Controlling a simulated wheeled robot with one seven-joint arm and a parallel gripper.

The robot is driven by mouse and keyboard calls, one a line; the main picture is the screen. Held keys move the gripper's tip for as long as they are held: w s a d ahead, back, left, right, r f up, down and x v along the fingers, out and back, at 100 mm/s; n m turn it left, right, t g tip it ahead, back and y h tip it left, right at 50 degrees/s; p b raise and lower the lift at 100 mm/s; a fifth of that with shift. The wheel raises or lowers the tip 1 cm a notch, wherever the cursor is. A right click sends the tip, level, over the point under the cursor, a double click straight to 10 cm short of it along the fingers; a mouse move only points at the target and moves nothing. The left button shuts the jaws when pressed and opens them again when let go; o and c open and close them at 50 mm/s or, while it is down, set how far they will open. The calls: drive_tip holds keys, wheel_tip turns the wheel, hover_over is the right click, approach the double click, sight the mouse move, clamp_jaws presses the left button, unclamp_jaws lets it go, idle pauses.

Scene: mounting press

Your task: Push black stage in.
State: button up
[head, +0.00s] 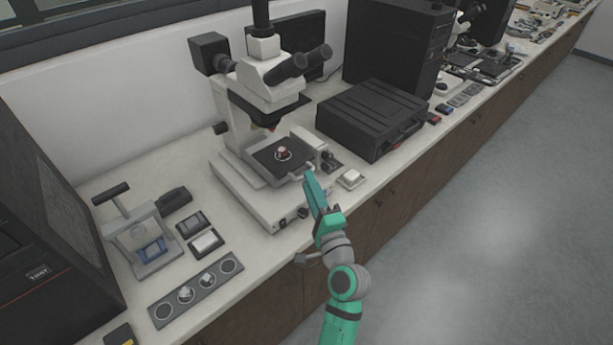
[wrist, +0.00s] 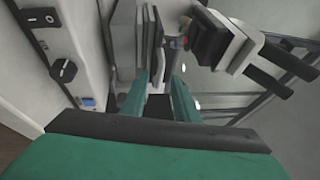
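The black stage (head: 267,164) is a flat plate on the white microscope (head: 262,85), below its objectives. A small round mount with a red top (head: 283,153) sits on it. My gripper (head: 309,172) is at the stage's front right corner, pointing toward the microscope; whether it touches the stage cannot be told. In the wrist view the two teal fingers (wrist: 161,85) stand apart with a gap, and nothing is clearly held between them. The microscope's base (wrist: 65,50), with a knob and switch, shows at the left of the wrist view.
A small press (head: 140,235) and a plate with round wells (head: 195,290) lie to the left. A black case (head: 372,118) stands to the right. A small white block (head: 351,178) sits right of the gripper. The bench's front edge runs below my gripper.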

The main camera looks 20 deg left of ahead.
drive_tip(key=r+v, duration=0.1)
drive_tip(key=v, duration=0.5)
drive_tip(key=shift+s+d+f, duration=0.25)
drive_tip(key=shift+s+f, duration=0.05)
drive_tip(key=shift+f, duration=0.15)
